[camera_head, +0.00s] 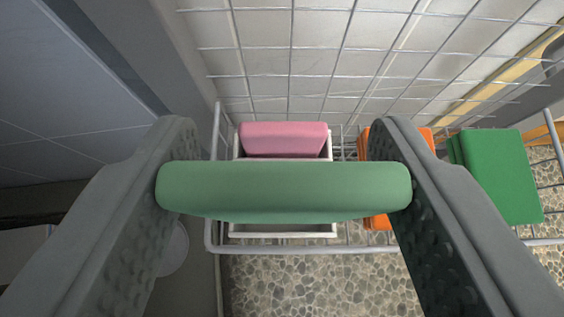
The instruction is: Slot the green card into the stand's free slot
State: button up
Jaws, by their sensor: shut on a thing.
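My gripper (284,190) is shut on the green card (284,190), which lies level across the view between its two fingers. Below and beyond it is the white stand (285,235), a box-like frame. A pink card (284,139) sits at the far side of the stand. The near part of the stand looks dark and empty, but the held card hides much of it. The green card appears above the stand; I cannot tell the exact gap.
A wire basket (290,250) surrounds the stand. Orange pieces (427,137) and a green stack (503,175) are to the right. A wire grid wall (290,62) rises behind. A grey panel (65,85) is on the left. Pebbled floor (310,288) shows in front.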

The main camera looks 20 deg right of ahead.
jog(key=shift+f, duration=1.25)
jog(key=shift+f, duration=2.95)
dwell(1.3)
jog(key=o, duration=1)
jog(key=shift+o, duration=0.2)
jog(key=v, duration=1.7)
jog(key=shift+s, duration=0.15)
jog(key=shift+a+r, duration=0.1)
jog(key=shift+a, duration=0.05)
